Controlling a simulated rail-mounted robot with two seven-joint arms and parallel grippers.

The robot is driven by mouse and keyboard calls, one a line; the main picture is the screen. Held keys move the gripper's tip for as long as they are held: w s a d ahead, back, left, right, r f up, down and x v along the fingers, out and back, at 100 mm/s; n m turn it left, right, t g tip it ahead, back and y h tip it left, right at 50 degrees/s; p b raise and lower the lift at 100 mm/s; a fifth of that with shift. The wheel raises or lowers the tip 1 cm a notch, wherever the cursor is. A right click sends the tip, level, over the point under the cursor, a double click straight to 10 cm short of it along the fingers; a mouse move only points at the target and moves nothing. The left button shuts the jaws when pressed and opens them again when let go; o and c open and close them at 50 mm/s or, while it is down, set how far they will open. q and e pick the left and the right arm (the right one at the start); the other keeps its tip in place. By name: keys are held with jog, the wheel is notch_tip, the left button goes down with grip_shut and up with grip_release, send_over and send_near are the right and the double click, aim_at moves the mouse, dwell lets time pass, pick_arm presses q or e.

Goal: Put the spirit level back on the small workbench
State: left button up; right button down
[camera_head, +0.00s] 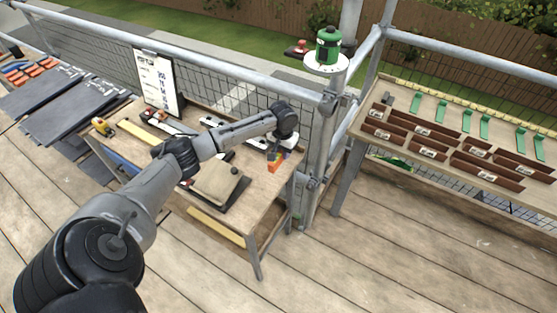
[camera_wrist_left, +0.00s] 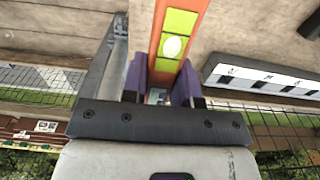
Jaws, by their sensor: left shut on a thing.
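The spirit level is orange with yellow-green vial windows. In the left wrist view the spirit level (camera_wrist_left: 178,38) runs up from between the purple fingers of my left gripper (camera_wrist_left: 165,78), which is shut on it. In the head view the left gripper (camera_head: 279,150) is over the right end of the small workbench (camera_head: 258,194), and only a short orange piece of the level (camera_head: 274,163) shows below it. I cannot tell whether the level touches the bench top. My right gripper is not in view.
The bench also holds a beige pad (camera_head: 216,184), a yellow tape measure (camera_head: 102,126) and a clipboard sheet (camera_head: 158,83). A scaffold post with a green device (camera_head: 328,46) stands by its right end. A second bench holds brown trays (camera_head: 486,177). Dark slates (camera_head: 75,110) lie left.

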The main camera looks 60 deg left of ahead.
aim_at(279, 157)
pick_arm(q)
jog(key=shift+a+f, duration=0.35)
jog(key=shift+a, duration=0.25)
jog(key=shift+a+f, duration=0.35)
jog(key=shift+a, duration=0.2)
notch_tip(279, 157, down, 4)
jog(key=shift+r+b, duration=0.25)
jog(key=shift+b, duration=0.6)
jog(key=shift+s+f, duration=0.1)
jog(key=shift+f, duration=0.15)
jog(key=shift+f, duration=0.1)
jog(key=o, duration=1)
